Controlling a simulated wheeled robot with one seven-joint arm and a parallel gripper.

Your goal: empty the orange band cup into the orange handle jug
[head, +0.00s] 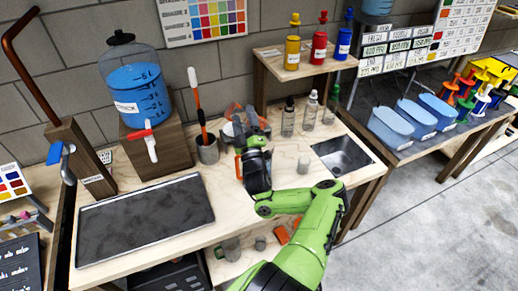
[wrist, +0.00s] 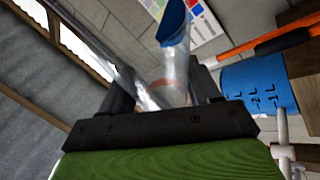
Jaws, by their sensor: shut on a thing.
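My gripper (head: 252,132) is above the workbench, at the end of the green arm. In the wrist view, its two dark fingers (wrist: 163,92) are shut on a clear cup with a pale orange band, the orange band cup (wrist: 161,84). A blue patch shows at the top of the clear shape, and I cannot tell whether it is liquid in this cup. In the head view, clear and orange shapes crowd behind the gripper. An orange part beside the gripper, perhaps the orange handle jug (head: 238,166), is mostly hidden. The cup's tilt and contents are unclear.
A blue-filled dispenser (head: 140,92) with a red-handled tap stands on a wooden block at the left. A grey pot (head: 207,150) with an orange-handled tool stands close left of the gripper. Clear bottles (head: 309,112) and a sink (head: 342,154) are at the right. A dark tray (head: 145,220) lies front left.

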